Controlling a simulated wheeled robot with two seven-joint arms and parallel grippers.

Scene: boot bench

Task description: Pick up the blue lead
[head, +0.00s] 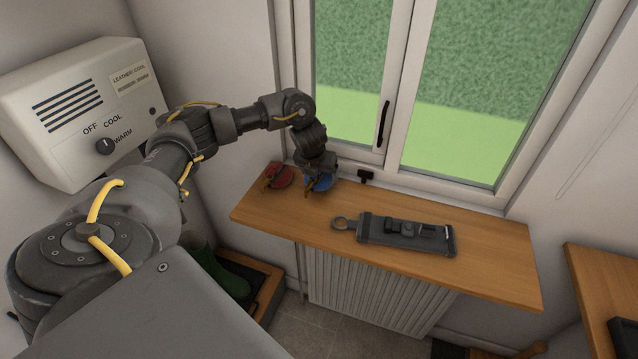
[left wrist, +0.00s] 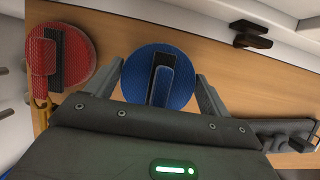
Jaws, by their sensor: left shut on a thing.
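The blue lead (left wrist: 181,86) is a round blue coil with a dark strap across its middle, seen in the left wrist view between my left gripper's fingers. My left gripper (left wrist: 158,80) is shut on it, one finger at each side. In the head view the blue lead (head: 318,183) shows at the back left of the wooden shelf (head: 480,270), under my left gripper (head: 317,176), which partly hides it. I cannot tell whether it is clear of the shelf. My right gripper is not in view.
A red lead (head: 280,172) lies close to the left of the blue one. A dark grey case with a ring (head: 440,240) lies right of it. A small black catch (head: 366,176) sits by the window. A heater box (head: 80,100) hangs at left. The shelf's right end is bare.

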